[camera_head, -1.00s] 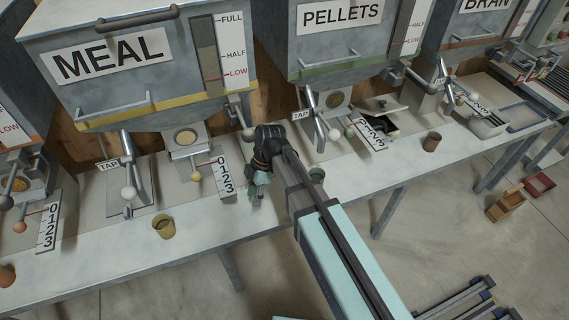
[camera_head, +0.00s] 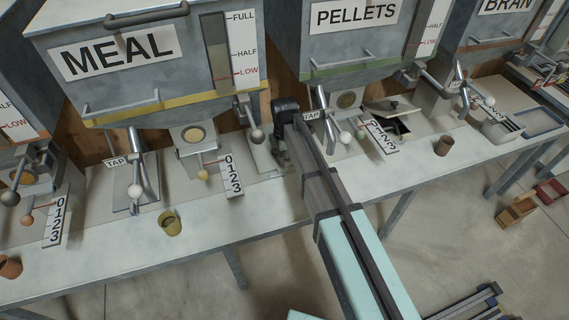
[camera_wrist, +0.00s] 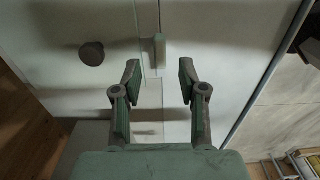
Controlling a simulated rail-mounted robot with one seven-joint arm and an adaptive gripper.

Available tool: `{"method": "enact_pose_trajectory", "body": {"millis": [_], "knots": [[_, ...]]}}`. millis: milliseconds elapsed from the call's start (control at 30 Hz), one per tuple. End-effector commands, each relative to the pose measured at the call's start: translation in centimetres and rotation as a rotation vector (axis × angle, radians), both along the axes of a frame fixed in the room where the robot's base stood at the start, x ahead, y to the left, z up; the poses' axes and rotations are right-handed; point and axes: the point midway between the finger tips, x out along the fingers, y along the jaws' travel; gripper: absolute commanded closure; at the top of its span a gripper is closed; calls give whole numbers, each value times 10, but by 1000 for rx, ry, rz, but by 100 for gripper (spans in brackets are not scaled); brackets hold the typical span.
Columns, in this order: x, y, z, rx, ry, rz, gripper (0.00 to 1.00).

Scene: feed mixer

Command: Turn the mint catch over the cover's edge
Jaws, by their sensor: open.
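In the wrist view a small mint-green upright piece, which looks like the catch (camera_wrist: 159,50), stands at a seam between pale panels. The cover (camera_wrist: 90,25) appears to be the pale panel to its left; which side of its edge the catch lies on is hard to tell. My gripper (camera_wrist: 159,74) is open and empty. Its two fingertips sit on either side of the catch's line, a little below it in the picture. In the head view my gripper (camera_head: 281,158) is over the bench between the meal and pellets bins. My wrist hides the catch there.
A dark round knob (camera_wrist: 92,53) stands left of the catch. In the head view the meal number plate (camera_head: 232,176) is left of my gripper, and the pellets tap lever (camera_head: 322,110) is close on its right. A yellow cup (camera_head: 170,223) stands near the bench front.

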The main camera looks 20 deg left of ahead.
Motion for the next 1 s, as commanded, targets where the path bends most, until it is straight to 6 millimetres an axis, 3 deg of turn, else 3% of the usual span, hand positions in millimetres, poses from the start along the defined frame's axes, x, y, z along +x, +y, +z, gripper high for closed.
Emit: {"method": "enact_pose_trajectory", "body": {"millis": [333, 733, 767, 867, 1000], "knots": [[0, 0, -41, 1, 1, 0, 58], [0, 0, -48, 1, 0, 0, 58], [0, 0, -48, 1, 0, 0, 62], [0, 0, -48, 1, 0, 0, 97], [0, 0, -48, 1, 1, 0, 100]]}}
